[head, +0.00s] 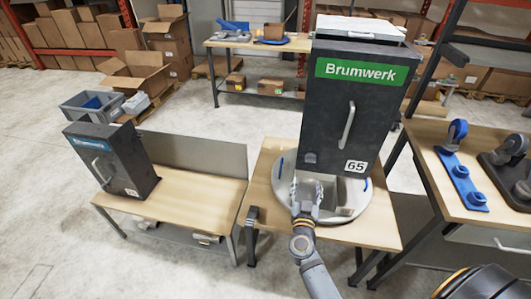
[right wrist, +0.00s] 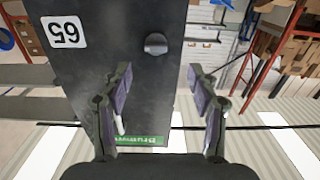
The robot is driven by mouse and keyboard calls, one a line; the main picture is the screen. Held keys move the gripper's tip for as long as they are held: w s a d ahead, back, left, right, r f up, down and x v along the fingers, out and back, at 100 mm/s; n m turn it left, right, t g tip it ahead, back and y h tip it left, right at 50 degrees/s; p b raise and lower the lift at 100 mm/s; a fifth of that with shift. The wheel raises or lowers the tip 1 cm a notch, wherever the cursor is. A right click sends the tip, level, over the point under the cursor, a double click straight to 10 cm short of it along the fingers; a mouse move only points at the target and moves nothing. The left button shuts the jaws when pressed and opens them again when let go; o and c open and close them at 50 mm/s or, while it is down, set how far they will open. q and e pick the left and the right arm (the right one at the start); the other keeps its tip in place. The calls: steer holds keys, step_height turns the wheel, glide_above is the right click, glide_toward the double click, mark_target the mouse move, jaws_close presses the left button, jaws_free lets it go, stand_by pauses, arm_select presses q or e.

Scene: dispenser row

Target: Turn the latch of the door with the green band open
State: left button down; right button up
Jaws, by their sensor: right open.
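The dark door with the green band (head: 362,71) stands on a round grey plate on a table. The band reads "Brumwerk", and a "65" label sits at the door's lower right. A long pale handle (head: 347,126) is on the door. The small grey latch (head: 310,158) is at the door's lower left; it also shows in the right wrist view (right wrist: 155,43), where the door appears upside down. My right gripper (head: 306,183) is open just below the latch, apart from it. In the right wrist view its fingers (right wrist: 159,78) are spread, with nothing between them. My left gripper is out of view.
A smaller dark dispenser with a blue band (head: 112,163) stands on the left table (head: 190,199). The right table (head: 440,195) holds a blue tool with a wheel (head: 459,165) and a dark one. A grey crate (head: 93,107) and cardboard boxes stand behind.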

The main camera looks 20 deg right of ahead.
mark_target(311, 162)
steer(key=x, duration=0.6)
steer(key=r+x, duration=0.1)
steer(key=x, duration=0.3)
steer(key=shift+s+d, duration=0.15)
steer(key=shift+d, duration=0.1)
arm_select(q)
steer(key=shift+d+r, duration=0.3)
arm_select(e)
steer(key=shift+w+d, duration=0.2)
steer(key=shift+w, duration=0.05)
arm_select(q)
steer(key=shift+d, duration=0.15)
arm_select(e)
steer(key=c, duration=1.2)
